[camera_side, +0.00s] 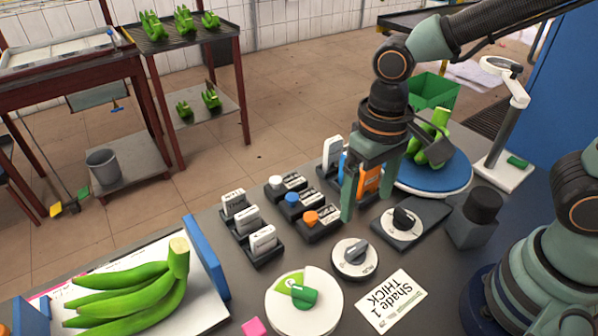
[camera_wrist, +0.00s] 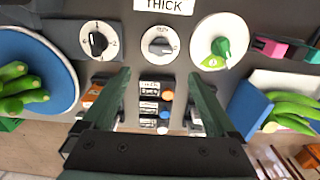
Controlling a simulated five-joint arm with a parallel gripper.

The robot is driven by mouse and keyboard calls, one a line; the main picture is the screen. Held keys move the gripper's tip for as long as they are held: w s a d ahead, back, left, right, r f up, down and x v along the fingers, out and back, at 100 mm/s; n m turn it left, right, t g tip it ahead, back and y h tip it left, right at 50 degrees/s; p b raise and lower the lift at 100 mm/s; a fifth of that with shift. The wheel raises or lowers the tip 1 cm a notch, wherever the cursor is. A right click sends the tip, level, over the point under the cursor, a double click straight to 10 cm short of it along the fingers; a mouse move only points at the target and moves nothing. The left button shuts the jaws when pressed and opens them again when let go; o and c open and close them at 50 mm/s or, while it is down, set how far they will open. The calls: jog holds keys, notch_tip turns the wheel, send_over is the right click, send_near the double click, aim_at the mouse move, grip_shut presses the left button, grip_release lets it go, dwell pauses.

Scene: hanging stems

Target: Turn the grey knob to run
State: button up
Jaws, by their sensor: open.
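The grey knob (camera_side: 355,253) sits on a round white dial on the dark worktop. Small lettering marks the dial's rim, too small to read surely. In the wrist view the grey knob (camera_wrist: 159,45) is at top centre, beyond my fingertips. My gripper (camera_side: 368,196) points down above the worktop, behind the grey knob in the side view. Its two fingers are apart with nothing between them; the wrist view shows the open gripper (camera_wrist: 160,76) too. It is not touching the knob.
A black knob (camera_side: 404,218) and a green knob (camera_side: 303,296) flank the grey one. Switch blocks (camera_side: 303,204) and upright tags (camera_side: 247,219) stand behind left. Bananas (camera_side: 135,290) lie left; a blue turntable (camera_side: 447,174) stands right.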

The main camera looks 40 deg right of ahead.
aim_at(357, 247)
notch_tip(357, 247, down, 12)
jog(key=shift+f, duration=0.1)
dwell(0.5)
jog(key=c, duration=1.4)
